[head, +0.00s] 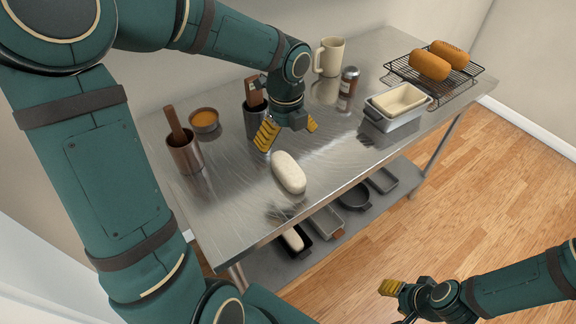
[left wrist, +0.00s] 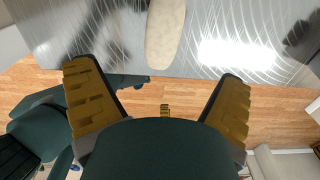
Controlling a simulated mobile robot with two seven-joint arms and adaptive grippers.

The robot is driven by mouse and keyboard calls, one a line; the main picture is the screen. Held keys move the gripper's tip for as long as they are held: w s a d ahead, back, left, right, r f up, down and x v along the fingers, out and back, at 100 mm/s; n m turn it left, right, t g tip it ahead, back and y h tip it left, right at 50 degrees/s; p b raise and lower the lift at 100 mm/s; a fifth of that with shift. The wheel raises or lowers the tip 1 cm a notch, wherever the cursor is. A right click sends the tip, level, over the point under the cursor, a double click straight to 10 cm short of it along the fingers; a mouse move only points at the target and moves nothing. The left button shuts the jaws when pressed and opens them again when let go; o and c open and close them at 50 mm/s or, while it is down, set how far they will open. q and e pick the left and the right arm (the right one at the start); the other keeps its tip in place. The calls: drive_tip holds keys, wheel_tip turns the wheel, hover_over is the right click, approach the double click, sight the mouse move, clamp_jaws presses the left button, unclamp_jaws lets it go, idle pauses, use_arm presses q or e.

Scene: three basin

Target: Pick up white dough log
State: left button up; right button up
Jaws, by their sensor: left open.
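The white dough log (head: 288,173) lies on the steel table near its front edge. In the left wrist view the dough log (left wrist: 165,32) shows at the top middle, beyond the fingertips and between their lines. My left gripper (head: 289,130) is open and empty, pointing down over the table just behind the log, apart from it. Its two yellow fingers are spread wide in the left wrist view (left wrist: 158,75). My right gripper (head: 390,287) is at the lower right, over the floor and away from the table; its finger opening is unclear.
On the table (head: 235,215) stand a copper cup (head: 185,155), a small orange-filled bowl (head: 204,120), a dark utensil holder (head: 257,122), a beige mug (head: 330,57), a shaker (head: 348,88), a loaf tin (head: 398,107) and a rack with two brown loaves (head: 429,65). Pans sit on the lower shelf.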

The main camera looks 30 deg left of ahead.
sight(288, 166)
use_arm(q)
wheel_tip(288, 166, down, 8)
drive_tip(key=shift+s+r+b, duration=0.15)
drive_tip(key=shift+b, duration=0.8)
drive_tip(key=shift+w+f+b, duration=0.2)
drive_tip(key=shift+f+b, duration=0.35)
drive_tip(key=shift+f, duration=0.8)
drive_tip(key=shift+w+f+b, duration=0.2)
drive_tip(key=shift+f+b, duration=0.3)
drive_tip(key=shift+f, duration=0.8)
drive_tip(key=shift+c, duration=0.2)
drive_tip(key=shift+r, duration=0.1)
drive_tip(key=c, duration=1.4)
